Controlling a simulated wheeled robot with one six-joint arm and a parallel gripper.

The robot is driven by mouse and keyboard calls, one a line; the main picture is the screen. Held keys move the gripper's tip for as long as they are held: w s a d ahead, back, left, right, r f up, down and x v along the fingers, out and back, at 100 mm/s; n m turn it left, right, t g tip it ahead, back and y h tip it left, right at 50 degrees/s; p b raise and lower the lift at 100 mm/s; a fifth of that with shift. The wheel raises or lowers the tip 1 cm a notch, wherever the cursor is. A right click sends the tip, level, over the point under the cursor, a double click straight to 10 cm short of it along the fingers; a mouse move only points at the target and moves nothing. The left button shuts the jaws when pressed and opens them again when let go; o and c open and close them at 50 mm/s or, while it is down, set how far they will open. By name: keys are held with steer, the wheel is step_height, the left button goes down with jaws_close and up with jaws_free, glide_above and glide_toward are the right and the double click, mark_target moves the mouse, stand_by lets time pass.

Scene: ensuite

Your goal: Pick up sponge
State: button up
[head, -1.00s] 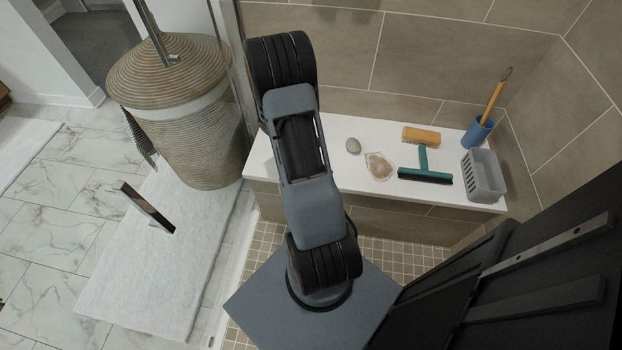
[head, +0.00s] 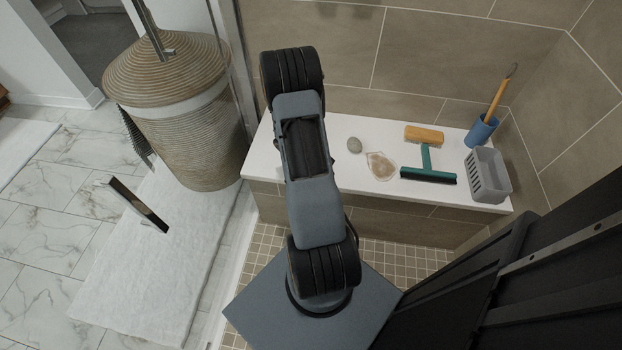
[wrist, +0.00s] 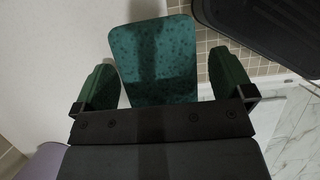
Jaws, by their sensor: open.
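A teal, speckled block with rounded corners (wrist: 155,60), which looks like the sponge, fills the middle of the wrist view. My gripper (wrist: 165,75) is open, with one green finger on each side of the block. A gap shows on both sides, wider on the right. I cannot tell how far the fingertips are from it in depth. In the head view my arm hides both the gripper and this block.
The white bench (head: 290,155) also holds a grey stone (head: 354,145), a shell-like dish (head: 380,166), an orange-yellow block (head: 424,134), a teal squeegee (head: 428,175), a grey basket (head: 488,176) and a blue cup (head: 481,131) with a brush. Tiled walls stand behind and right.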

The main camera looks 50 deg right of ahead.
stand_by(0.5)
steer(key=c, duration=1.1)
steer(key=shift+r, duration=0.1)
